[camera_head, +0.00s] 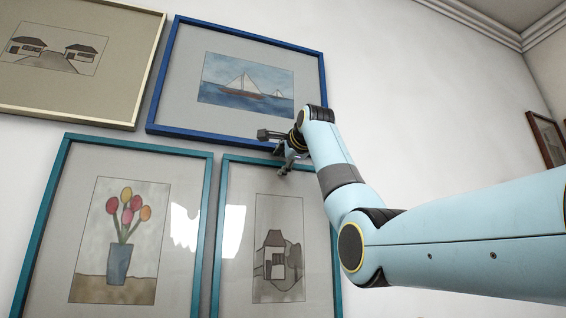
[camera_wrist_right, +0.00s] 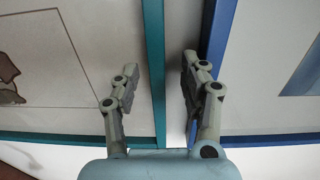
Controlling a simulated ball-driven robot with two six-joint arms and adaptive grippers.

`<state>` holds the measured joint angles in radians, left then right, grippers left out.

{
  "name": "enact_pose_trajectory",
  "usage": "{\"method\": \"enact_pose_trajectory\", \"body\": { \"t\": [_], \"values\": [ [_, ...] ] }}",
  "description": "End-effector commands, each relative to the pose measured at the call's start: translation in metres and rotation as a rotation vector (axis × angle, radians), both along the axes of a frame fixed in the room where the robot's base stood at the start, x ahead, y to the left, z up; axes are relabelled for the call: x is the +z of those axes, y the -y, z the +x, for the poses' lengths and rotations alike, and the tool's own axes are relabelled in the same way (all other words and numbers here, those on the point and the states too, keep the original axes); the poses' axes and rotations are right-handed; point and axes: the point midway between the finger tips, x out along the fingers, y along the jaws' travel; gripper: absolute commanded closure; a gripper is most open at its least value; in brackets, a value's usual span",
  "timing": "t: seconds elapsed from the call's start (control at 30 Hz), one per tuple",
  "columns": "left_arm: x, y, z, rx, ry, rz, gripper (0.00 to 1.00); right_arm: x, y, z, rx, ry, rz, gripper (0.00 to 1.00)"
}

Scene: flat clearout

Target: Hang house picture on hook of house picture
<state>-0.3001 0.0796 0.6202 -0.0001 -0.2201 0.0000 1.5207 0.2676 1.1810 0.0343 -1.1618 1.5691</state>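The house picture (camera_head: 279,250) has a teal frame and a drawing of a tall house. It is at the lower middle of the head view, against the wall. My right gripper (camera_head: 274,150) is at its top edge, just under the blue-framed picture. In the right wrist view the gripper (camera_wrist_right: 157,66) is open, with one finger on each side of the house picture's teal top bar (camera_wrist_right: 153,30). Gaps show between the bar and both fingers. No hook is visible. My left gripper is not in view.
The blue-framed boat picture (camera_head: 247,84) is close above. The teal-framed tulip picture (camera_head: 122,230) is close on the left. A cream-framed picture of two houses (camera_head: 62,55) is at upper left. Bare wall (camera_head: 430,110) lies to the right, with a dark frame (camera_head: 546,138) at the far right.

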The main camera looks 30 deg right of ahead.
Motion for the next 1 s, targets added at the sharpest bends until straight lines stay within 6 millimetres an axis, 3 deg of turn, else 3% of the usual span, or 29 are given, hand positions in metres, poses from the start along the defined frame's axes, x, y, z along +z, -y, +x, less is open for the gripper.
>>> {"method": "enact_pose_trajectory", "body": {
  "t": [0.2,0.37,0.8,1.0],
  "values": [
    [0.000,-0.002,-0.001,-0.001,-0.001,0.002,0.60,-0.004,0.000,0.001,0.000,-0.010,0.001,0.56],
    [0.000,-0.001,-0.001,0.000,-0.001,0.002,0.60,-0.002,-0.003,-0.012,0.000,-0.005,0.001,0.56],
    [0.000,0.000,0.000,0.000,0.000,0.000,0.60,0.003,-0.024,-0.098,-0.001,0.000,0.000,0.56],
    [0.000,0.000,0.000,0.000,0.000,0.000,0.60,0.002,-0.028,-0.115,0.000,-0.002,-0.001,0.56]
  ]
}}
